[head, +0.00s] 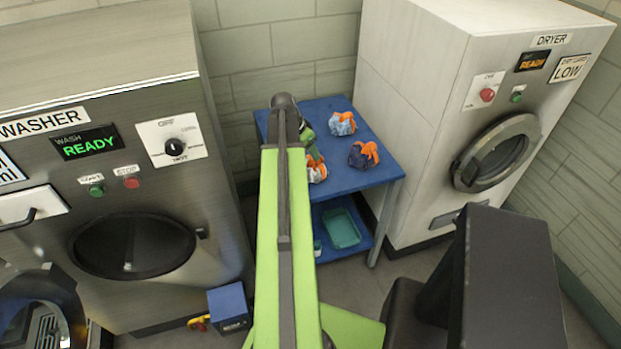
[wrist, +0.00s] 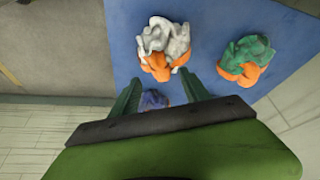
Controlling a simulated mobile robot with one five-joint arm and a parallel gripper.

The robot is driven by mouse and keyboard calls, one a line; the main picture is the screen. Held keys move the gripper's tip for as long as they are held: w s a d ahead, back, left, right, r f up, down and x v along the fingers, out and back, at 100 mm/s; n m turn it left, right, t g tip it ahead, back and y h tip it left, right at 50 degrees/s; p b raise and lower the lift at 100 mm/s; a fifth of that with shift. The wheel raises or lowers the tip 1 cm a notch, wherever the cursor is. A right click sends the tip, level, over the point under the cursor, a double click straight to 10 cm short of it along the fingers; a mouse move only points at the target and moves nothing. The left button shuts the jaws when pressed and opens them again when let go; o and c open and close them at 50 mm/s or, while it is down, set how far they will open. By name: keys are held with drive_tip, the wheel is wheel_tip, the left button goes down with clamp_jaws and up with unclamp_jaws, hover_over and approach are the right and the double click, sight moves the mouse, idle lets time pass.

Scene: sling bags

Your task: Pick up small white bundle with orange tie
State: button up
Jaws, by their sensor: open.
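The small white bundle with its orange tie (wrist: 168,42) lies on the blue table in the wrist view, just beyond my fingertips, with the orange side toward me. In the head view, a white and orange bundle (head: 317,172) shows beside my arm, partly hidden by it. My gripper (wrist: 158,84) is open and empty, its two dark green fingers apart and pointing toward the white bundle. I cannot tell its height above the table. In the head view my arm hides most of the gripper.
A green bundle with orange (wrist: 245,58) lies right of the white one. A dark blue bundle (wrist: 153,99) shows between my fingers' bases. The blue table (head: 376,177) also holds a pale blue bundle (head: 342,123). A washer (head: 130,190) and dryer (head: 420,110) flank the table.

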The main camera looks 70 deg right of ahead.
sight(312, 160)
drive_tip(key=b+x, duration=0.5)
drive_tip(key=shift+f, duration=0.2)
drive_tip(key=shift+r, duration=0.2)
clamp_jaws()
idle(1.0)
